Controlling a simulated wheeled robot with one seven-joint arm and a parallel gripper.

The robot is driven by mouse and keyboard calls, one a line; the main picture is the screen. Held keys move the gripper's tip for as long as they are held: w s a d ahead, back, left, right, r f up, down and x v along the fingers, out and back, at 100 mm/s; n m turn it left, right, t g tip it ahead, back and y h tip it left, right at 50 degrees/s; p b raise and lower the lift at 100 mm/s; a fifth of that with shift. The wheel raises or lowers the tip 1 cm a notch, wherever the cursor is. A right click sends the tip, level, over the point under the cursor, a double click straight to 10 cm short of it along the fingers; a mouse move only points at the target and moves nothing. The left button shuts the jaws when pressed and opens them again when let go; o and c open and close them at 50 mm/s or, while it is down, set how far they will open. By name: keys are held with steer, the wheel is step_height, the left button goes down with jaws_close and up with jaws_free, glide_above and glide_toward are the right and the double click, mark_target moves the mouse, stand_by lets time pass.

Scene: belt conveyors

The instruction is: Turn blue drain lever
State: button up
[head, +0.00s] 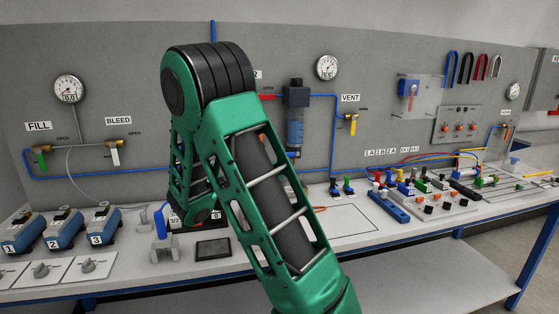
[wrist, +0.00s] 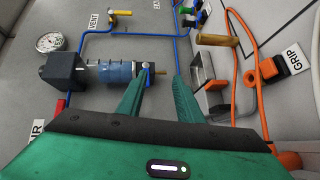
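The blue drain lever (wrist: 148,76) sits at the lower end of the clear blue filter bowl (wrist: 108,70) in the wrist view, with a short silver stub pointing toward the space between my fingers. My gripper (wrist: 163,78) is open, its two green fingers apart. The left finger's tip overlaps the lever in the picture; I cannot tell whether it touches. The gap between the fingers shows nothing clamped. In the head view the filter bowl (head: 294,131) hangs below its dark housing (head: 296,94). My arm hides the gripper there.
Blue piping (head: 335,112) runs along the wall panel beside the filter. A red lever (head: 267,97) is left of the housing, and the yellow VENT valve (head: 352,122) is to its right. In the wrist view an orange hose (wrist: 258,45) and a brass-coloured cylinder (wrist: 217,40) lie to the right.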

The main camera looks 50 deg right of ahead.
mark_target(291, 154)
steer(key=w+d+r+n+t+h, duration=0.1)
steer(key=w+d+n, duration=0.1)
steer(key=w+d, duration=0.4)
steer(key=d, duration=0.3)
steer(key=shift+r+t, duration=0.2)
steer(key=shift+t, duration=0.2)
jaws_close()
